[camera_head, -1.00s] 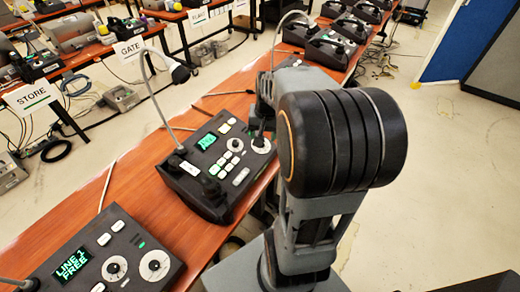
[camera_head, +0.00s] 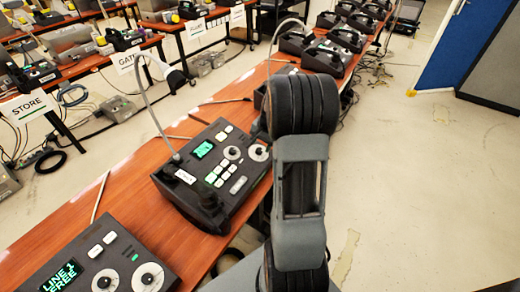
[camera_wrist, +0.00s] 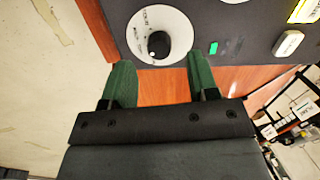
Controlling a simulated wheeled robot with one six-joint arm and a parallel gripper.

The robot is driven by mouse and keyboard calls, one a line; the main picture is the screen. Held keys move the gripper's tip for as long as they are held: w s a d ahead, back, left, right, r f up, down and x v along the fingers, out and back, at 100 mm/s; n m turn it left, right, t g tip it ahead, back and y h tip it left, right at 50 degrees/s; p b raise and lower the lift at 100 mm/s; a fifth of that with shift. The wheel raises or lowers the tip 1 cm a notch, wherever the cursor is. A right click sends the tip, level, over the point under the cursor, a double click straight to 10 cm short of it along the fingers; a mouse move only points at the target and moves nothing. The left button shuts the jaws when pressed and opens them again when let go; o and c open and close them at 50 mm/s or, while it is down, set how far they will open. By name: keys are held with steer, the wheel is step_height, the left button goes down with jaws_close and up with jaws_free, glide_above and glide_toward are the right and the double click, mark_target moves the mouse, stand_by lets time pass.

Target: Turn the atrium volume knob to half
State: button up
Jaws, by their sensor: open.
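In the wrist view a black knob (camera_wrist: 158,44) sits on a white round dial (camera_wrist: 176,28) near the edge of a dark console (camera_wrist: 235,50). The dial lettering is too small to read surely. My gripper (camera_wrist: 158,62) is open, its two green fingers apart and empty, with their tips just short of the knob and to either side of it. In the head view the middle console (camera_head: 237,201) has a green screen and two white dials, the right dial (camera_head: 258,152) beside my arm. My gripper is hidden there behind the arm. I cannot read which console is the atrium's.
A nearer console (camera_head: 75,262) reading "LINE 1 FREE" stands at lower left on the red-brown table (camera_head: 117,209). A gooseneck microphone (camera_head: 161,120) rises behind the middle console. More consoles (camera_head: 331,55) stand farther along. The floor (camera_head: 430,190) at right is open.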

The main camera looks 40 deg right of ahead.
mark_target(259, 150)
steer(key=shift+x, duration=1.95)
steer(key=shift+c, duration=0.3)
steer(key=c, duration=0.9)
steer(key=shift+o, duration=0.2)
